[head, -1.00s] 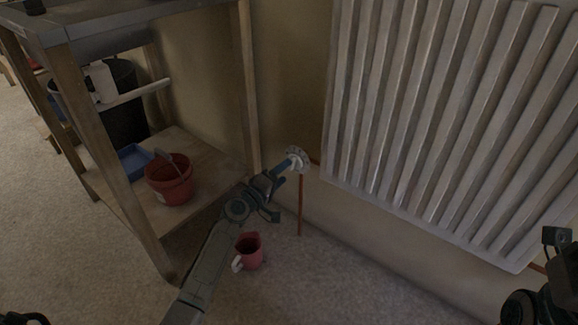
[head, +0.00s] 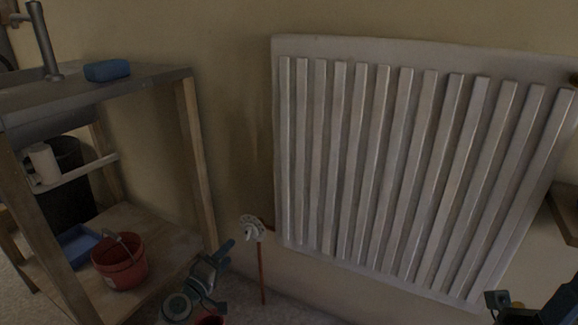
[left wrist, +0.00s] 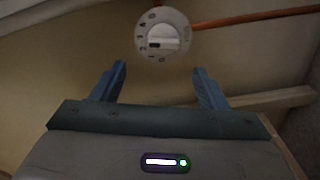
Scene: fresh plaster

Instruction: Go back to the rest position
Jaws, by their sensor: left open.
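My left gripper (head: 223,252) is open and empty in the head view, low in the picture. Its blue fingers point up toward the white round valve knob (head: 252,228) by the radiator's lower left corner. A small gap lies between fingertips and knob. In the left wrist view the knob (left wrist: 163,37), with marks around its face, is ahead of and between the spread fingers (left wrist: 158,82), apart from them. Part of my right arm shows dark at the lower right of the head view; its fingers cannot be made out.
The white ribbed radiator (head: 400,170) hangs on the wall at the right. A copper pipe (head: 262,275) runs down below the knob. At the left stands a wooden-legged bench (head: 196,160) with a blue sponge (head: 107,70) on top and a red bucket (head: 122,268) on its lower shelf.

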